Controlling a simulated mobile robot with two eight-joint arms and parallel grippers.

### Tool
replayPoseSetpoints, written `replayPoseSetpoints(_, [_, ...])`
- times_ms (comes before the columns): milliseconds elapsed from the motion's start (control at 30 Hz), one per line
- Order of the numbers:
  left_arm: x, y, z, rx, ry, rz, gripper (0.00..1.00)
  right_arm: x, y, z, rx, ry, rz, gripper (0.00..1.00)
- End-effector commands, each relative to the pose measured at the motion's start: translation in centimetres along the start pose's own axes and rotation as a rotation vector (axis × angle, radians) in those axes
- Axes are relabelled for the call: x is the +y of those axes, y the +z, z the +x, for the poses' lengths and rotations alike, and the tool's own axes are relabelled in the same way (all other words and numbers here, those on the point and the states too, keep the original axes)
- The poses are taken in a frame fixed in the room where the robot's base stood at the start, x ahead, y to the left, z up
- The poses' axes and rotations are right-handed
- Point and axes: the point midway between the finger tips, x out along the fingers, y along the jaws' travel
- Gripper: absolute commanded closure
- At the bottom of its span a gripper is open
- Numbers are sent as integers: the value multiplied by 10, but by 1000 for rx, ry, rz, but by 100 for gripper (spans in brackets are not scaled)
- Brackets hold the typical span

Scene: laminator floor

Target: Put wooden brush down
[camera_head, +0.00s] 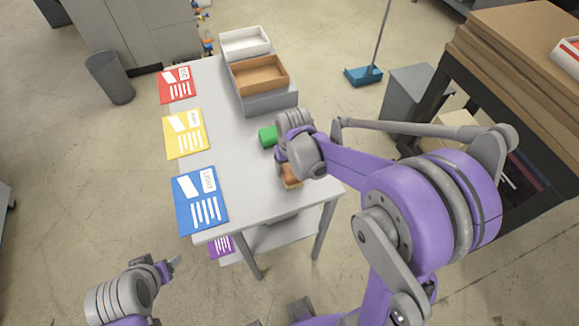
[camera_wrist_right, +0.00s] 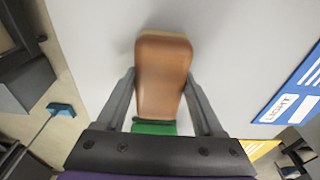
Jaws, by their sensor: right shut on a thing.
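The wooden brush (camera_wrist_right: 162,75) is brown with a paler edge at its far end. It sits between the two fingers of my right gripper (camera_wrist_right: 163,95), which is shut on it. In the head view the brush (camera_head: 291,177) shows partly below my right gripper (camera_head: 285,160), over the right side of the grey table (camera_head: 235,150). I cannot tell whether the brush touches the table top. My left gripper (camera_head: 172,268) is low at the left, apart from the table, and its opening is unclear.
A green object (camera_head: 268,137) lies next to my right gripper. Red (camera_head: 177,85), yellow (camera_head: 186,134) and blue (camera_head: 201,200) cards line the table's left edge. White (camera_head: 245,42) and brown (camera_head: 261,75) trays stand at the back. The table's middle is clear.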

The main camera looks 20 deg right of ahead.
Motion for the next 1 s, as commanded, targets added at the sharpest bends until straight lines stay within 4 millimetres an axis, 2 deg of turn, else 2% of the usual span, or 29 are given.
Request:
replayPoseSetpoints(167, [0,3,3,-3,0,0,30,0,1,4,-1,0,0,100])
replayPoseSetpoints(200, [0,3,3,-3,0,0,30,0,1,4,-1,0,0,29])
replayPoseSetpoints(367, [0,2,2,-2,0,0,30,0,0,3,0,0,0,1])
replayPoseSetpoints(633, [0,2,2,-2,0,0,30,0,0,2,0,0,0,1])
replayPoseSetpoints(767, [0,-2,-1,1,0,0,30,0,-1,-6,1,0,0,1])
replayPoseSetpoints(867, [0,-3,-3,3,0,0,30,0,0,-21,1,0,0,1])
replayPoseSetpoints(1000, [0,-7,-6,7,0,0,30,0,0,-52,1,0,0,1])
